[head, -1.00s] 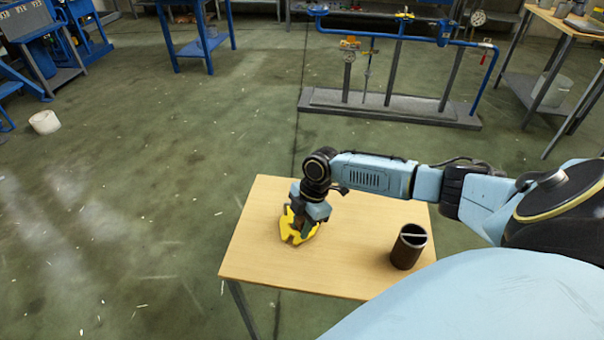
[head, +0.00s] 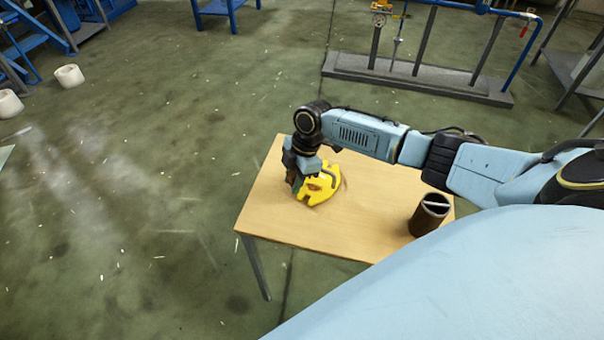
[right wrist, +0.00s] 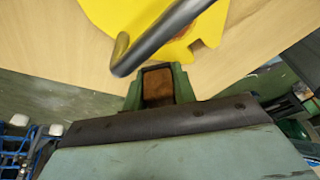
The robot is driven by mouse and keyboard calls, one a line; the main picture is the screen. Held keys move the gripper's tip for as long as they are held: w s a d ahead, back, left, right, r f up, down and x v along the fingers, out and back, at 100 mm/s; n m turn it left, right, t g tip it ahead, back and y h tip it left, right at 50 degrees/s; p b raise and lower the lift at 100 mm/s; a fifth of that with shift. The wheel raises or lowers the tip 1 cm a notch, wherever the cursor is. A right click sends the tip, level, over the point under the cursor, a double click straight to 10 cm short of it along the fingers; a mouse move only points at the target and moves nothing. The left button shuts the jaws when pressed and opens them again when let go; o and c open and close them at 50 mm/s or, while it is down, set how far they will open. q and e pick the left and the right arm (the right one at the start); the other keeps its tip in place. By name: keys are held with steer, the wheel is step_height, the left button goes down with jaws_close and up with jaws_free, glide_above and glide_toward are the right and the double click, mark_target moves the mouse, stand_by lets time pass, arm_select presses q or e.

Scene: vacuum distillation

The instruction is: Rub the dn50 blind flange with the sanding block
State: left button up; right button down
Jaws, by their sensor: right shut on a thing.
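A yellow lobed plate (head: 322,187), which looks like the dn50 blind flange, lies on the wooden table. The right wrist view shows part of its yellow face (right wrist: 120,15) with a bent grey bar handle (right wrist: 165,35) over it. My right gripper (head: 300,187) is low over the table at the plate's left side and hides part of it. Its green fingers are shut on a brown block (right wrist: 157,86), which looks like the sanding block. In the wrist view the block is close to the plate's edge; I cannot tell whether they touch. My left gripper is out of view.
A dark brown cylindrical cup (head: 429,215) with a light bar across its mouth stands at the table's right. The wooden table (head: 270,225) is otherwise bare. Beyond it, a pipe stand (head: 420,80) rests on the green floor.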

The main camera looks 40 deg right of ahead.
mark_target(290, 174)
steer(key=shift+d+r, duration=0.1)
steer(key=shift+r, duration=0.15)
step_height(290, 174, up, 6)
steer(key=p, duration=0.6)
steer(key=shift+f, duration=0.1)
step_height(290, 174, up, 3)
steer(key=p, duration=0.3)
steer(key=shift+p, duration=0.3)
stand_by(0.5)
